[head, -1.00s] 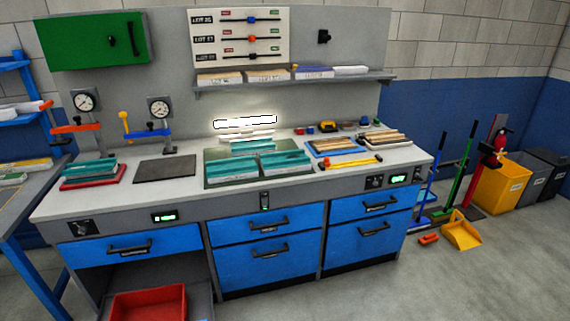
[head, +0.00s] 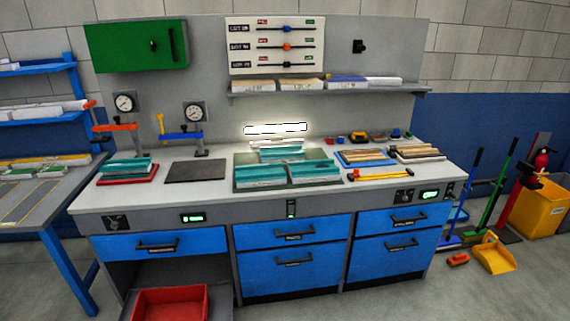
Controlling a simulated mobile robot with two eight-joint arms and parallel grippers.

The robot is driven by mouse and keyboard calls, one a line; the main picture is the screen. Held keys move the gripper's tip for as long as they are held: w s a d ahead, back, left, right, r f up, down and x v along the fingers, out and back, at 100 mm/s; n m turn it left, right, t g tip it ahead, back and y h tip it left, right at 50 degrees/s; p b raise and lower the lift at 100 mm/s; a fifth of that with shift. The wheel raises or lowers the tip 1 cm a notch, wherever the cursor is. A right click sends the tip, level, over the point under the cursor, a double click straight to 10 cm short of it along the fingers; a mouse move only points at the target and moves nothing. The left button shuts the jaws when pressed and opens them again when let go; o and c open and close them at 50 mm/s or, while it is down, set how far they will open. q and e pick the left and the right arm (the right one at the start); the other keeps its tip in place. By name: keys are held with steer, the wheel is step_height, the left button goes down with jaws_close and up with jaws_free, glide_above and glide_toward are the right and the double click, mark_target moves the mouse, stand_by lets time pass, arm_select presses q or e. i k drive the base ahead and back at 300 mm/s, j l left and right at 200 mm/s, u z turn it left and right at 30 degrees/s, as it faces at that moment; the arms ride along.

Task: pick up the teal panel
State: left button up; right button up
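Several teal panels show in the head view on the white-topped workbench. One teal panel (head: 127,167) lies on a red tray (head: 144,180) at the left end of the bench. Two more teal panels, one on the left (head: 260,175) and one on the right (head: 314,172), lie side by side on a dark green mat (head: 239,187) in the middle. Another teal piece (head: 281,154) lies behind them near a lit white strip. I cannot tell which panel the task names. Neither of my grippers is in view.
A dark grey pad (head: 195,171) lies between the red tray and the green mat. Two gauge presses stand behind it. A blue tray (head: 367,164) with brown slabs and a yellow-handled tool (head: 380,175) lie to the right. A red bin (head: 170,302) sits below left.

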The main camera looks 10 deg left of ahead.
mark_target(319, 170)
steer(key=u, duration=0.8)
steer(key=i+l+u, duration=0.15)
steer(key=l+u, duration=0.15)
steer(key=i+l+u, duration=0.1)
steer(key=l+u, duration=0.5)
steer(key=i+l+u, duration=0.2)
steer(key=l, duration=0.4)
steer(key=l+u, duration=0.15)
steer(key=l, duration=0.4)
steer(key=k+l+u, duration=0.1)
steer(key=l, duration=1.75)
